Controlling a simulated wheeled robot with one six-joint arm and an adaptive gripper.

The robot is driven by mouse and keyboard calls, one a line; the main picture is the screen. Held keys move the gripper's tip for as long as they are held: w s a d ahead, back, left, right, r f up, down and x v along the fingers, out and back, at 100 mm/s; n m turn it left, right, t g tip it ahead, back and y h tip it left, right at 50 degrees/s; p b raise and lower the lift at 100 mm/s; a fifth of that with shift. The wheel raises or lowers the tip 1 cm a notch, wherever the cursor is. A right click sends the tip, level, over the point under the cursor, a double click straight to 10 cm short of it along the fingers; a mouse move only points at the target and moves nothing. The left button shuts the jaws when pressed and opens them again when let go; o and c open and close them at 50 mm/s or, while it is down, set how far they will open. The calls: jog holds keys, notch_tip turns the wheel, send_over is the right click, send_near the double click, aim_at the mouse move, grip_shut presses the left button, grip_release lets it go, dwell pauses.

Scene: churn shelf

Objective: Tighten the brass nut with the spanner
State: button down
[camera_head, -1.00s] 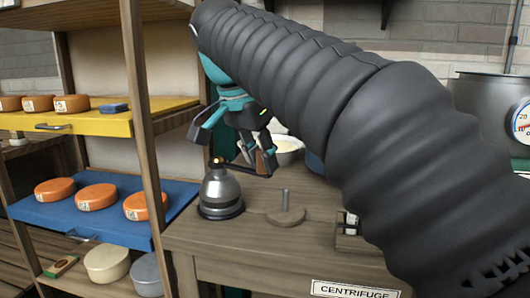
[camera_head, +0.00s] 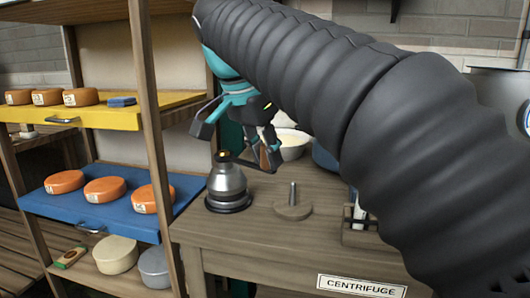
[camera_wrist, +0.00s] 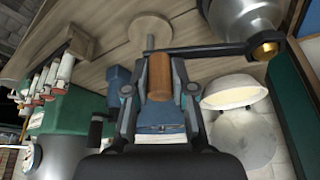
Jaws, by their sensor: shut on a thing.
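The brass nut (camera_head: 222,155) sits on top of the grey metal centrifuge bowl (camera_head: 228,184); it shows larger in the wrist view (camera_wrist: 265,50). The spanner is a dark bar (camera_wrist: 212,51) with a brown wooden grip (camera_wrist: 181,76). Its far end meets the nut; I cannot tell how fully the jaw goes round it. My gripper (camera_wrist: 176,88) is shut on the wooden grip, to the right of the bowl in the head view (camera_head: 265,152). The fingers partly hide the grip there.
A wooden disc with an upright peg (camera_head: 293,208) stands right of the bowl. A white bowl of cream (camera_head: 292,143) stands behind. A small rack (camera_head: 358,225) is at the right. Shelves with a yellow tray (camera_head: 90,118) and blue tray (camera_head: 75,214) of cheeses stand left.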

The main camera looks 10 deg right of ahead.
jog(key=shift+r, duration=0.1)
jog(key=shift+r, duration=2.9)
jog(key=shift+w+d, duration=0.1)
jog(key=shift+d, duration=0.15)
jog(key=w+d+f, duration=0.2)
jog(key=w+d, duration=0.3)
jog(key=w, duration=0.3)
jog(key=w+a+r+n+y, duration=0.1)
jog(key=n, duration=0.3)
jog(key=w+a+n+y, duration=0.1)
jog(key=n+y, duration=0.1)
jog(key=n, duration=0.3)
jog(key=w+a+r+n+t+y, duration=0.1)
jog(key=w+n+y, duration=0.1)
jog(key=n, duration=0.2)
jog(key=shift+a+r+n, duration=0.2)
jog(key=shift+r+n, duration=0.1)
jog(key=shift+n, duration=0.1)
